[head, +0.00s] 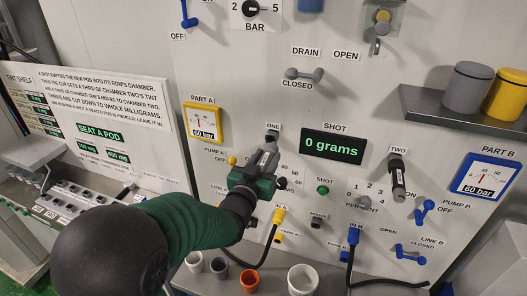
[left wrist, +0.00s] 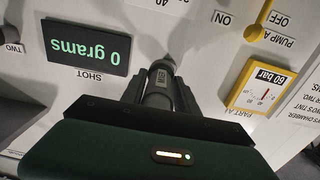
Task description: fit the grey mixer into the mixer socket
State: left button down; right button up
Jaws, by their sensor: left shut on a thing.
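My left gripper (head: 266,160) is in front of the panel, just below the label ONE. It is shut on a dark grey cylinder with a small pale label, which looks like the grey mixer (left wrist: 160,80); in the left wrist view it sits between both fingers. In the head view the gripper hides most of it, and I cannot tell whether it touches the panel. A small dark fitting by the label MIXER, apparently the mixer socket (head: 316,223), is lower and to the right of the gripper. My right gripper is not in view.
A dark cylinder (head: 397,176) hangs under the label TWO. The shot display (head: 334,146) reads 0 grams. Yellow plug A (head: 279,216) and blue plug B (head: 353,236) have black hoses near the socket. Several cups stand below, including a white one (head: 302,279).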

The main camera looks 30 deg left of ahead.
pick_arm(q)
jog(key=shift+s+d, duration=0.15)
jog(key=shift+s, duration=0.05)
jog(key=shift+s+a+r, duration=0.15)
jog(key=shift+s+a, duration=0.05)
jog(key=shift+a, duration=0.05)
jog(key=shift+s+a, duration=0.15)
jog(key=shift+a, duration=0.15)
jog(key=shift+s+d, duration=0.45)
jog(key=shift+s, duration=0.3)
jog(key=shift+s+d+b, duration=0.3)
jog(key=shift+s+b, duration=0.05)
jog(key=shift+s, duration=0.75)
jog(key=shift+w+a, duration=0.1)
